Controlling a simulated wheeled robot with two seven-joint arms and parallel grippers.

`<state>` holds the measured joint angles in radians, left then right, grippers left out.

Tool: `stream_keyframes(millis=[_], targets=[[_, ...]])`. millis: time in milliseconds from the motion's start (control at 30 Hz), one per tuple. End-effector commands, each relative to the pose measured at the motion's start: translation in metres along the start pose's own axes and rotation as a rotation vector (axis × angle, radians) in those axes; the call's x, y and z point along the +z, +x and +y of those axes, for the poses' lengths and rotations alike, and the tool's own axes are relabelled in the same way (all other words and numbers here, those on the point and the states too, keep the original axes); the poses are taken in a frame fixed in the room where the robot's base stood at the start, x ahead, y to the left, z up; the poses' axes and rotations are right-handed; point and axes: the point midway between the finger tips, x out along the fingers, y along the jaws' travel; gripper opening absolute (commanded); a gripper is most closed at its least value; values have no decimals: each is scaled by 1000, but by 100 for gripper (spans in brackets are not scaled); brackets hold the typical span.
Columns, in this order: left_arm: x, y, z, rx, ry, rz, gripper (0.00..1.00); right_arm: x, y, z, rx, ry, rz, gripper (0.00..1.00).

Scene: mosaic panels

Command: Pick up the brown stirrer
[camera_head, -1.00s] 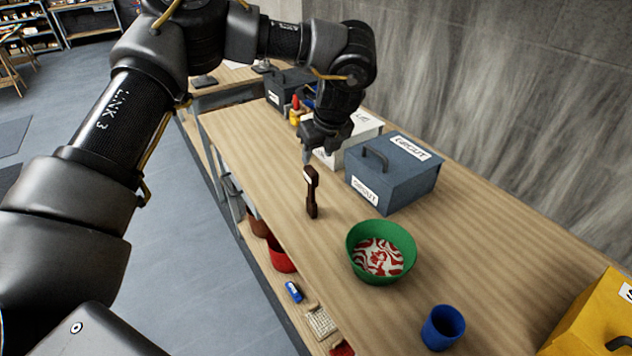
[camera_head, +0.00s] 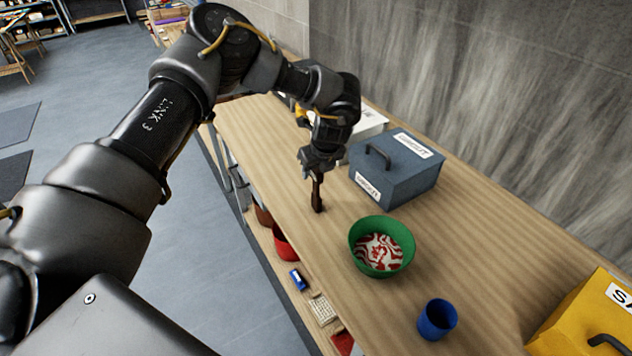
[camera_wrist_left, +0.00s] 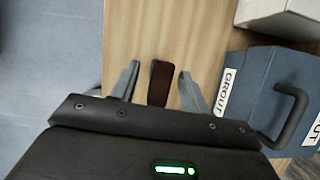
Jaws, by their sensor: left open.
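The brown stirrer (camera_head: 317,196) stands upright on the wooden workbench, left of the grey-blue grout box. My left gripper (camera_head: 313,176) is right at its upper part, from above. In the left wrist view the stirrer (camera_wrist_left: 160,84) shows between the two open fingers of the left gripper (camera_wrist_left: 158,92), with a gap on both sides. Its top end is hidden by the gripper in the head view. My right gripper is in neither view.
The grey-blue grout box (camera_head: 397,181) with a handle stands close right of the gripper. A green bowl (camera_head: 404,233) with red and white contents and a blue cup (camera_head: 437,320) stand nearer. A yellow box (camera_head: 590,318) is at the right. The bench (camera_head: 262,142) is clear behind the stirrer.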

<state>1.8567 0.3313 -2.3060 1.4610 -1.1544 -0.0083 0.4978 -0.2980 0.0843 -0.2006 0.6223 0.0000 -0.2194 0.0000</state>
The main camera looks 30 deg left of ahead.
Motion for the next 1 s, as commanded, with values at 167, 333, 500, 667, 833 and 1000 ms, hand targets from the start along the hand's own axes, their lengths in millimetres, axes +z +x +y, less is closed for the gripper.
stream_keyframes(millis=[167, 333, 500, 667, 833, 1000], targets=[[0, 14, 0, 0, -1, 0, 45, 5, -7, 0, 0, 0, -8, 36], [0, 16, 0, -1, 0, 0, 45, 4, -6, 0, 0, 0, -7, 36], [0, 16, 0, -1, 0, 0, 30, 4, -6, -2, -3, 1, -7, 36], [0, 15, 0, -1, 0, 0, 9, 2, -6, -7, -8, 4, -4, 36], [0, 15, 0, -1, 0, 0, 0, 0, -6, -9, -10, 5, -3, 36], [0, 15, 0, -1, -1, 0, 0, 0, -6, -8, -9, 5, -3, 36]])
